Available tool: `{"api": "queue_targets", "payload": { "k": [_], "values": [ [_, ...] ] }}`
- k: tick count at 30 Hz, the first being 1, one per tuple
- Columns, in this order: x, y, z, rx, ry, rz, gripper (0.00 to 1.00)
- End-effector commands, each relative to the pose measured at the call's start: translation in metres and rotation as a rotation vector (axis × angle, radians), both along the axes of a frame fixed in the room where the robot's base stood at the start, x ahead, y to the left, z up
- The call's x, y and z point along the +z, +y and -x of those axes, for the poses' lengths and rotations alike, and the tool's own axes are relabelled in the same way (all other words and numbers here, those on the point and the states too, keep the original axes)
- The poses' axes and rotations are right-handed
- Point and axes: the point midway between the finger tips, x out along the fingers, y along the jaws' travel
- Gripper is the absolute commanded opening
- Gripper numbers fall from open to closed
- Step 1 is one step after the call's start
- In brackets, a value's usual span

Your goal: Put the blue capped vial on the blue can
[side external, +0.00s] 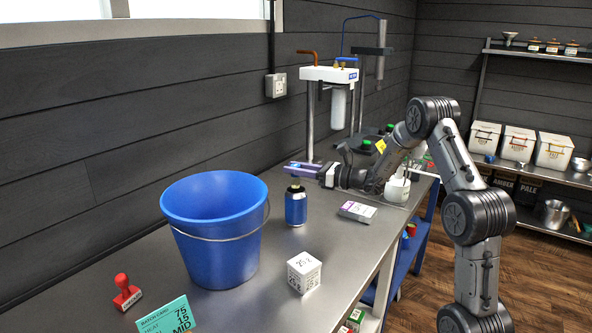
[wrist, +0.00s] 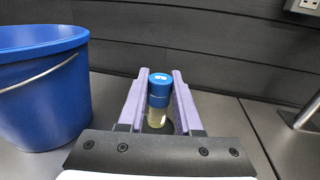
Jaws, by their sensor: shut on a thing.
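My gripper (side external: 293,165), with purple fingers, is shut on the blue capped vial (wrist: 159,90), which stands upright between the fingertips in the wrist view. The vial has a blue cap and a pale yellowish body. In the side view the fingers mostly hide the vial. The blue can (side external: 296,207) stands upright on the bench just below the fingertips, with a dark top. The vial's lower end seems to be right over the can's top; I cannot tell whether they touch.
A large blue bucket (side external: 215,240) stands left of the can. A white printed cube (side external: 304,272), a flat box (side external: 357,212), a red stamp (side external: 126,292) and a green card (side external: 167,316) are on the bench (side external: 270,305). A metal stand (side external: 310,125) rises behind my gripper.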

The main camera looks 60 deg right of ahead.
Motion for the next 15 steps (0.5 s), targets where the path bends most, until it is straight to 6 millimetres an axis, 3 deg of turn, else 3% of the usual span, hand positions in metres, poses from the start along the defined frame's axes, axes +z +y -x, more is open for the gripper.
{"api": "queue_targets", "payload": {
  "k": [11, 12, 15],
  "values": [
    [-0.0053, -0.0001, 0.0002, 0.0, -0.001, 0.001, 0.0],
    [-0.0061, -0.0001, 0.0003, 0.0, -0.001, 0.001, 0.35],
    [-0.0056, -0.0001, 0.0003, 0.0, -0.001, 0.002, 0.53]
  ]
}}
